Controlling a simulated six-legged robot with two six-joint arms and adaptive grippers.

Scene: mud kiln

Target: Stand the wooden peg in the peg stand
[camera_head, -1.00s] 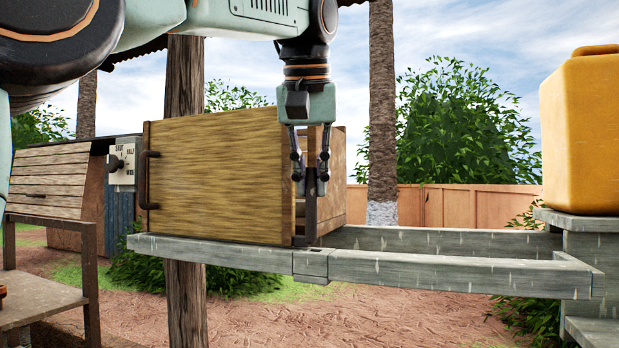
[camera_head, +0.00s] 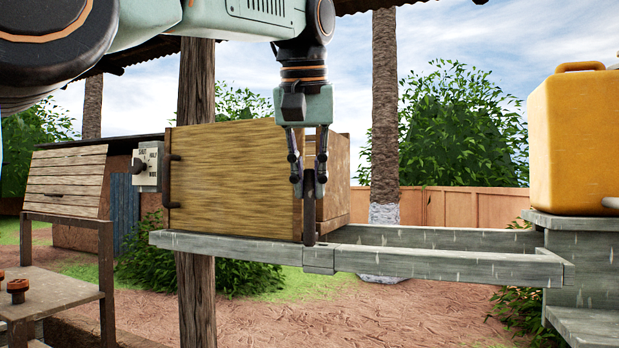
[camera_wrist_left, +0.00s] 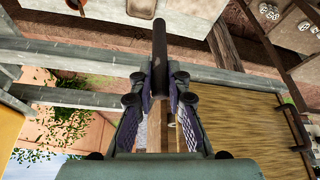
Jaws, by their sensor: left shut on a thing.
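My left gripper (camera_head: 308,185) is shut on a dark, rod-shaped peg (camera_head: 309,218), which hangs upright below the fingertips in the head view. In the left wrist view the same peg (camera_wrist_left: 160,55) stands out between the fingers of the left gripper (camera_wrist_left: 160,98), with its far end free. The gripper and peg are in front of the right end of a wooden box (camera_head: 235,180); whether the peg touches it I cannot tell. I cannot make out the peg stand for sure. My right gripper is not in view.
A grey rail frame (camera_head: 430,262) runs under and right of the box. A yellow can (camera_head: 575,140) stands on a grey ledge at right. Small brown spool-like pieces (camera_head: 17,288) sit on a bench (camera_head: 55,297) at lower left. A dial panel (camera_head: 148,166) is beside the box.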

